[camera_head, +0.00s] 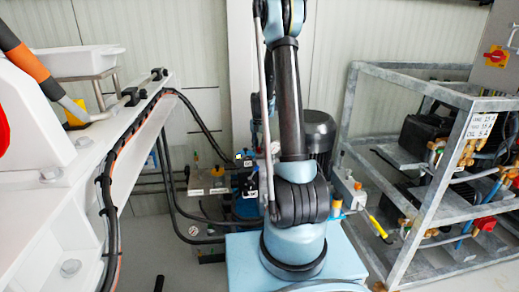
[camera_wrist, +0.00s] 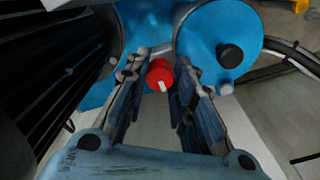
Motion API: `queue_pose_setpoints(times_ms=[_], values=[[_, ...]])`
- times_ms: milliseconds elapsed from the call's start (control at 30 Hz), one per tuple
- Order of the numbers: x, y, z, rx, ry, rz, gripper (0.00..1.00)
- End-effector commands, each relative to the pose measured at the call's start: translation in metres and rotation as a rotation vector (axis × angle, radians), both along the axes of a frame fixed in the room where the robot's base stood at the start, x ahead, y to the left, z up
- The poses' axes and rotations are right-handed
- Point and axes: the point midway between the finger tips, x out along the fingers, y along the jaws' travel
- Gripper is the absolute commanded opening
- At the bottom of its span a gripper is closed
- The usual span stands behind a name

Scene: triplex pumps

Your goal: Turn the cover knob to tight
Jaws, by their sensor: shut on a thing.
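In the wrist view a round red knob (camera_wrist: 158,75), with a short white mark on its face, sits between the fingertips of my gripper (camera_wrist: 162,70). The white mark points roughly down in the picture. The two dark fingers lie on either side of the knob and are shut on it. Blue rounded housings (camera_wrist: 222,38) flank the knob; the right one has a black cap (camera_wrist: 231,54). In the head view my arm stands in front of the pump area, and neither the knob nor my gripper can be made out there.
A dark ribbed cylinder (camera_wrist: 45,70) fills the left of the wrist view. Cables (camera_wrist: 290,52) run at its right. In the head view a grey metal rack (camera_head: 425,190) stands at right, and a white beam (camera_head: 125,140) with black hoses at left.

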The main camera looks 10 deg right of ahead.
Motion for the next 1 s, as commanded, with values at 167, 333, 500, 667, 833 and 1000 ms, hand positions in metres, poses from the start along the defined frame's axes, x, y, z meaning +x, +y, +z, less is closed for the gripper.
queue_pose_setpoints(times_ms=[167,333,500,667,833,1000], values=[[0.0015,0.0001,0.0003,0.001,-0.003,-0.03,0.0],[0.0015,0.0002,0.0003,0.001,-0.003,-0.037,0.0],[0.0016,0.0003,0.0003,0.001,-0.003,-0.037,0.0],[0.0014,0.0004,0.0003,0.001,-0.003,-0.036,0.39],[0.0009,0.0003,0.0002,0.0,-0.001,-0.036,0.45],[0.0006,0.0001,0.0004,0.0,-0.001,-0.036,0.45]])
